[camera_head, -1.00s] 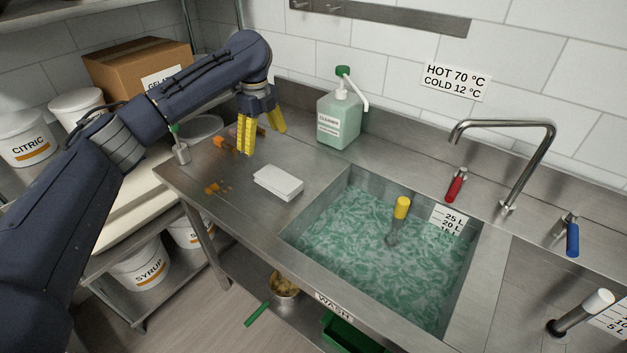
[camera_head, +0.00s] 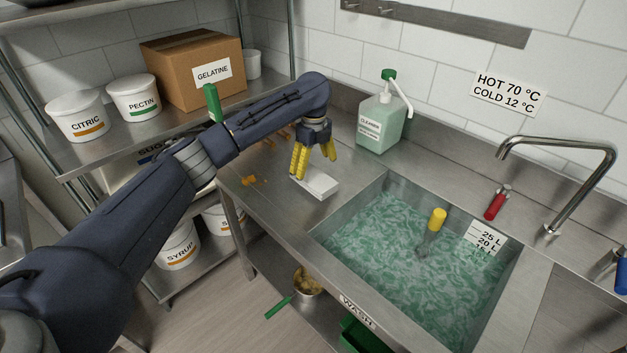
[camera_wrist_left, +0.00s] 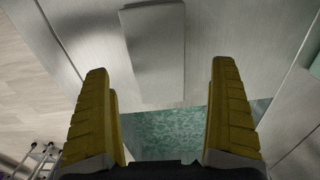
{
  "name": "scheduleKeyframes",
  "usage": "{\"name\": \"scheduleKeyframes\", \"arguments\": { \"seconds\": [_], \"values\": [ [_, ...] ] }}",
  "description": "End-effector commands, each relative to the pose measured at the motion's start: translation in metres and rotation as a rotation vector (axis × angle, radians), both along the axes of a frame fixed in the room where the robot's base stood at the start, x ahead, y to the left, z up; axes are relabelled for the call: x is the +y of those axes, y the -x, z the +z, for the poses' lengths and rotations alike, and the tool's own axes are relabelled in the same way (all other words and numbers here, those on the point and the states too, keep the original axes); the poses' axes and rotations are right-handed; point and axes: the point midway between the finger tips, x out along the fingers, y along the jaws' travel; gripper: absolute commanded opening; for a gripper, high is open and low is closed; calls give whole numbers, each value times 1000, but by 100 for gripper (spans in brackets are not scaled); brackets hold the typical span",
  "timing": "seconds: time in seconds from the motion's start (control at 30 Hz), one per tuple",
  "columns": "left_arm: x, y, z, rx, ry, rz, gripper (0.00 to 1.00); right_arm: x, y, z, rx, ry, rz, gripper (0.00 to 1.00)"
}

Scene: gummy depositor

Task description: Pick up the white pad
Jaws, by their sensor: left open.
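The white pad (camera_head: 320,184) lies flat on the steel counter, left of the sink. In the left wrist view the pad (camera_wrist_left: 153,52) shows as a pale block ahead of the fingers, between their lines and apart from them. My left gripper (camera_head: 314,170) is over the pad's far left part in the head view, its yellow fingers pointing down and hiding some of it. In the left wrist view the left gripper (camera_wrist_left: 160,110) is open with nothing between its fingers. My right gripper is not in view.
The sink (camera_head: 415,262) holds green water with a yellow-handled tool (camera_head: 436,222) standing in it. A cleaner bottle (camera_head: 382,122) stands behind the gripper near the wall. Orange bits (camera_head: 250,180) lie on the counter's left part. A faucet (camera_head: 560,180) is at the right.

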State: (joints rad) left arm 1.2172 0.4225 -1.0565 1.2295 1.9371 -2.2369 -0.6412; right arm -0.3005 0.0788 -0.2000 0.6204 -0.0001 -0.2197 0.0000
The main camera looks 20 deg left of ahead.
Motion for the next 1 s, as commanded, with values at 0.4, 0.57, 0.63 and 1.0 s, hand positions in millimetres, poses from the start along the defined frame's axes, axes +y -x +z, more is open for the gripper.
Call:
{"name": "scheduleKeyframes", "arguments": {
  "seconds": [0.4,0.57,0.63,1.0],
  "values": [
    [0,3,-33,2,2,1,93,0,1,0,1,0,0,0],
    [0,3,-49,2,1,1,93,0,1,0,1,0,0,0],
    [1,3,-53,1,1,2,93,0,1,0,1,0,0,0],
    [1,3,-57,-1,1,1,91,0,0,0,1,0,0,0]
  ]
}}
